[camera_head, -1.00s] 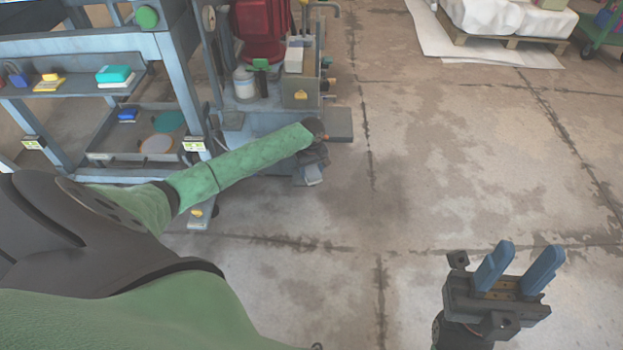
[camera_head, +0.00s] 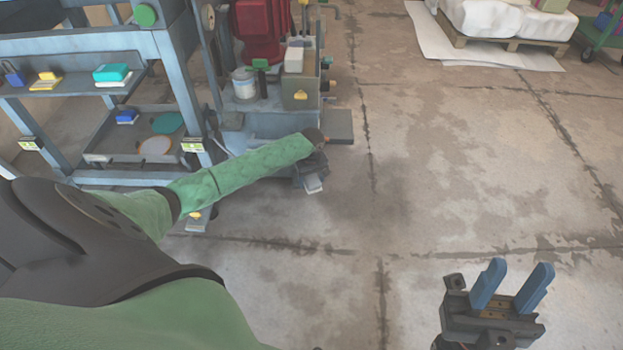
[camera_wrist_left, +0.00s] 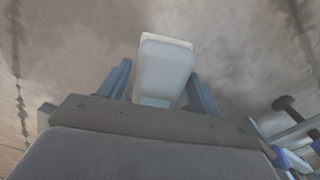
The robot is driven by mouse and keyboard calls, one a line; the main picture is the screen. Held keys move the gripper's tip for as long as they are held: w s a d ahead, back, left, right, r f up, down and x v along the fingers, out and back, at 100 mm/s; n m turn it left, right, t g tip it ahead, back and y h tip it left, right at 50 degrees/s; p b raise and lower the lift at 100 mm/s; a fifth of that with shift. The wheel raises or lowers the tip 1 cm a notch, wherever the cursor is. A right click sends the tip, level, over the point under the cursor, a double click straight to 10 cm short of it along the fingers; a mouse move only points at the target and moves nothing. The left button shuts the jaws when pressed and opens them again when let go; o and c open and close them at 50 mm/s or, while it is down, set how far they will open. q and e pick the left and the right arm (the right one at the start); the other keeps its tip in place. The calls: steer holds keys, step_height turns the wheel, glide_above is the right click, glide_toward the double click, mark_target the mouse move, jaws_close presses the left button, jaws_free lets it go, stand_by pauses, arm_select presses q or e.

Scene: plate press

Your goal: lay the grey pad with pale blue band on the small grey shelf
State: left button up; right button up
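My left gripper (camera_head: 312,178) is low beside the machine, at the end of the green-sleeved arm. Its blue fingers stand on both sides of a pale grey block-like pad (camera_wrist_left: 165,70) in the left wrist view, and it is shut on it. A flat dark grey ledge (camera_head: 340,124), seemingly the small grey shelf, juts from the machine's right side, just beyond and right of the left gripper. My right gripper (camera_head: 512,284) is open and empty over bare floor.
A blue-grey frame (camera_head: 180,85) with a shelf (camera_head: 70,88) and a lower tray (camera_head: 100,157) of small items stands at left. The machine's deck holds a white can (camera_head: 244,86) and a brown box (camera_head: 300,93).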

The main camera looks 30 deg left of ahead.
arm_select(q)
steer(key=shift+o, duration=0.6)
